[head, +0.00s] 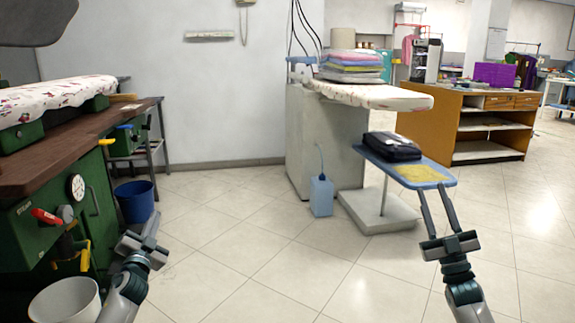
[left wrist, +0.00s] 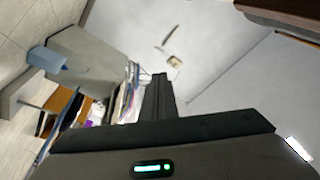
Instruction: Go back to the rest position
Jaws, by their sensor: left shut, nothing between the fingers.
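My left gripper (head: 152,222) is at the lower left of the head view, over the floor beside the green pressing machine. It is shut and empty, and its closed fingers (left wrist: 160,95) show in the left wrist view. My right gripper (head: 433,188) is at the lower right of the head view, with its two fingers apart and pointing away from me. Nothing shows between them. Its fingertips overlap the near edge of a small blue board (head: 449,182) in the picture; I cannot tell whether they touch.
The green machine (head: 97,205) with a brown top (head: 60,152) stands close on the left. A blue bucket (head: 135,201) and white bucket (head: 66,301) are on the floor. A black folded item (head: 392,147) lies on the blue board. The middle floor is clear.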

